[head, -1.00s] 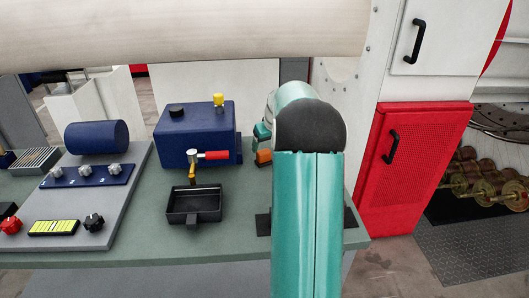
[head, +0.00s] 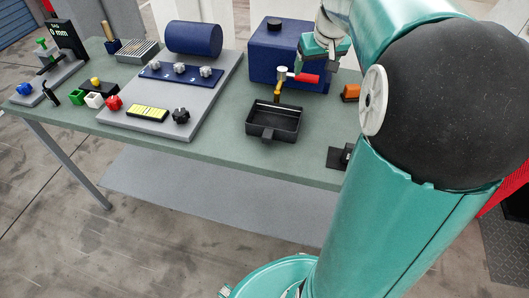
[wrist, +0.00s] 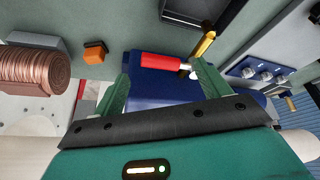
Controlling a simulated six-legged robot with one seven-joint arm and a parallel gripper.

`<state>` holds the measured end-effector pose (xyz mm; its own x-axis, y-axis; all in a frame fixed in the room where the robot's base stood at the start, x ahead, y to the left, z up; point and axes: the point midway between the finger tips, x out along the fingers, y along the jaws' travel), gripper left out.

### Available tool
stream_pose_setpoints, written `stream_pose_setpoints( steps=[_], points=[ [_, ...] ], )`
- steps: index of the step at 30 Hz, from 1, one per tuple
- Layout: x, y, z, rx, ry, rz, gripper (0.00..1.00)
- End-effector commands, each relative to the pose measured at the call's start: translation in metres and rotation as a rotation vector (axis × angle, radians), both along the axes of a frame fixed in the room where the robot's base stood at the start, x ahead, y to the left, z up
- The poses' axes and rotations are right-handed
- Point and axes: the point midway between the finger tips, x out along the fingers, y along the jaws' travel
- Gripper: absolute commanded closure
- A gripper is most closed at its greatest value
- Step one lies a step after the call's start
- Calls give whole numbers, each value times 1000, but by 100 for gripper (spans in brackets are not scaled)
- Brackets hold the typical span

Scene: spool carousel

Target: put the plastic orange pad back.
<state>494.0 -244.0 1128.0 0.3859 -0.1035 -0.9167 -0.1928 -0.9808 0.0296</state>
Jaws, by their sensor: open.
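A small orange block (head: 350,92), which looks like the orange pad, rests on the green bench right of the blue box (head: 285,55). It also shows in the wrist view (wrist: 95,52), beyond and left of my fingers. My gripper (wrist: 165,82) is open and empty, its two green fingers spread apart. In the head view my gripper (head: 322,58) is over the right side of the blue box, up and left of the orange block. The red-handled tap (wrist: 162,60) appears between the fingertips in the wrist view. I cannot tell the pad's proper place.
A black open tray (head: 273,121) stands before the tap (head: 298,76). Left are a grey panel (head: 205,110) with knobs and several small coloured blocks. A copper spool (wrist: 35,72) shows left in the wrist view. My arm hides the bench's right end.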

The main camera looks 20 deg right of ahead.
Motion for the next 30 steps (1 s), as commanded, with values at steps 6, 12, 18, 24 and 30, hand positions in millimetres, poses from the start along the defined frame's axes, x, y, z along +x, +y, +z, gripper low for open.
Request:
stream_pose_setpoints(
  steps=[6, 12, 18, 24, 30],
  points=[
    [-48, 100, 20, -10, -20, 64, 24],
    [-105, 170, 19, -6, -43, 115, 24],
    [-165, 219, 2, 6, -69, 164, 24],
    [-202, 241, -16, 19, -82, 194, 24],
    [-207, 244, -20, 21, -84, 195, 24]
  ],
)
